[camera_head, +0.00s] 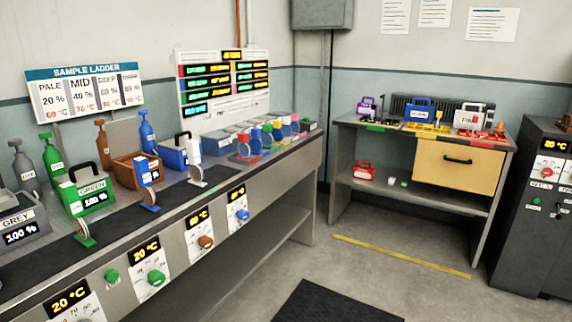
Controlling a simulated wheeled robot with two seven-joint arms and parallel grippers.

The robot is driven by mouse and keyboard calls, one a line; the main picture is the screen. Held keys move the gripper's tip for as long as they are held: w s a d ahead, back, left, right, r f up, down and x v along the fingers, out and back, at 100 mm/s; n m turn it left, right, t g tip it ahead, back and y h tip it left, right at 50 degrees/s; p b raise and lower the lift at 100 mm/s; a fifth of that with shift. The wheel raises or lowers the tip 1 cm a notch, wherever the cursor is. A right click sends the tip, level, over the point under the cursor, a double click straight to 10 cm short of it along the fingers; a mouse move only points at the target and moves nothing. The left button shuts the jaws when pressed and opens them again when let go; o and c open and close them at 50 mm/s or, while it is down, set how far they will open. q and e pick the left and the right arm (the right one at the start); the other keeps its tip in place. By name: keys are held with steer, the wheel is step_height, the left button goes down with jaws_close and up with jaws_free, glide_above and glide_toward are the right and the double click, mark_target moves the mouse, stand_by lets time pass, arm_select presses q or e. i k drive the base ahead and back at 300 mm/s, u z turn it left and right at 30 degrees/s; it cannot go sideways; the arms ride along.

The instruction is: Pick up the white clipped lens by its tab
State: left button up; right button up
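A white clip with a white upright tab (194,148) stands on the long bench's dark strip. A round lens disc (197,173) shows below the tab, just in front of a blue container. A similar blue-clipped lens (145,174) stands to its left, and a green-clipped lens (84,235) stands nearer at the left. Neither of my grippers is in view, so nothing shows at the white tab.
Green (92,196), brown and blue (173,157) containers with handles stand close behind the lenses. Several small coloured pieces stand farther along. Knobs (156,278) line the bench front. A second table (352,124) stands at the back right; the floor between is mostly clear.

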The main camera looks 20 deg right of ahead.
mark_target(192, 147)
steer(key=z, duration=1.4)
steer(key=i, duration=2.75)
steer(key=u, duration=2.95)
